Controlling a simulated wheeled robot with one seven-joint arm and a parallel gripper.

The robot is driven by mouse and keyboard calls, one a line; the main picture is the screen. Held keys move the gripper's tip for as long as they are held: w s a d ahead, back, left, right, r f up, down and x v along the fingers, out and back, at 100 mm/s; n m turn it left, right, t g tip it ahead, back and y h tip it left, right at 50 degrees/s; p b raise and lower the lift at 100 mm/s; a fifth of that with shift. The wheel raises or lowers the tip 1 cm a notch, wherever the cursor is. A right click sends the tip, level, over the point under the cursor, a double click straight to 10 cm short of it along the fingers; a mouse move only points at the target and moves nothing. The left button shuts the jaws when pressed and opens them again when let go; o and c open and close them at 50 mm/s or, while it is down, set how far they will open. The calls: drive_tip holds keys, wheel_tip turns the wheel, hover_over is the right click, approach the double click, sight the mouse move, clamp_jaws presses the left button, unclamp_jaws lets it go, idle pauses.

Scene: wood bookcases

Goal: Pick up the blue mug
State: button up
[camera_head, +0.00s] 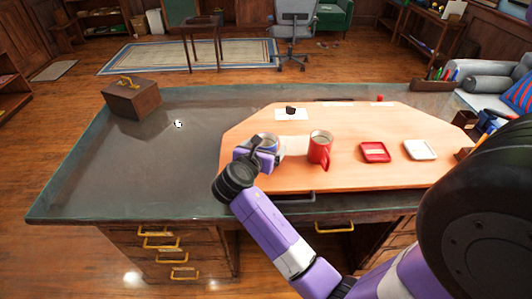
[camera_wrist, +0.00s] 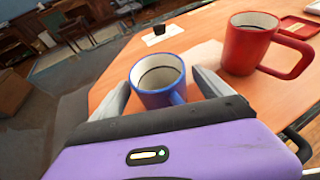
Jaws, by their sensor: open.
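The blue mug (camera_wrist: 158,82) stands upright on the light wooden desk top, with a white inside and dark liquid in it. Its handle points toward my gripper, to the lower right in the wrist view. In the head view the mug (camera_head: 266,140) is partly hidden behind my gripper (camera_head: 264,150). My gripper also shows in the wrist view (camera_wrist: 160,92). It is open, with one grey finger on the left of the mug and one on the right. I cannot tell whether either finger touches it.
A red mug (camera_head: 320,148) stands just right of the blue mug, its handle (camera_wrist: 289,57) near my right finger. A red coaster (camera_head: 374,152) and a white one (camera_head: 420,150) lie further right. A wooden box (camera_head: 132,100) sits far left. The dark desk surface (camera_head: 150,160) is mostly clear.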

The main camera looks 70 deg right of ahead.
drive_tip(key=shift+d+f, duration=0.1)
drive_tip(key=shift+d, duration=0.1)
drive_tip(key=c, duration=1.6)
drive_tip(key=shift+c, duration=0.8)
